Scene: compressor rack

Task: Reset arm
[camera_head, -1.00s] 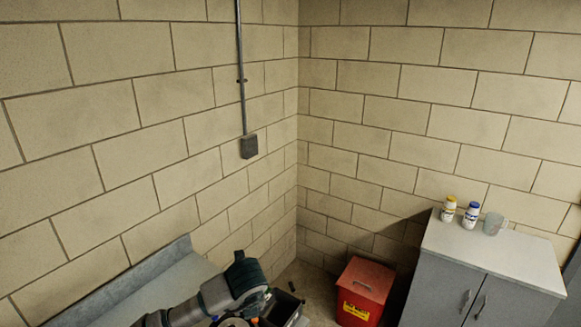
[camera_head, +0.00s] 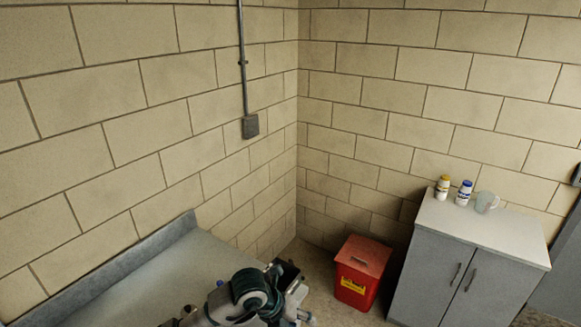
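My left arm (camera_head: 250,296) shows at the bottom centre, over the right end of a grey worktop (camera_head: 160,280). Its dark teal joint and pale metal links are seen from above. Small metal parts show at the arm's right side, but I cannot make out gripper fingers or whether they are open or shut. I see nothing clearly held. My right gripper is not in view.
A dark open-topped box (camera_head: 289,271) shows just behind the arm. A red bin (camera_head: 362,268) stands on the floor in the corner. A grey cabinet (camera_head: 455,272) at right carries a yellow-capped bottle (camera_head: 442,188), blue-capped bottle (camera_head: 464,193) and clear cup (camera_head: 486,202).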

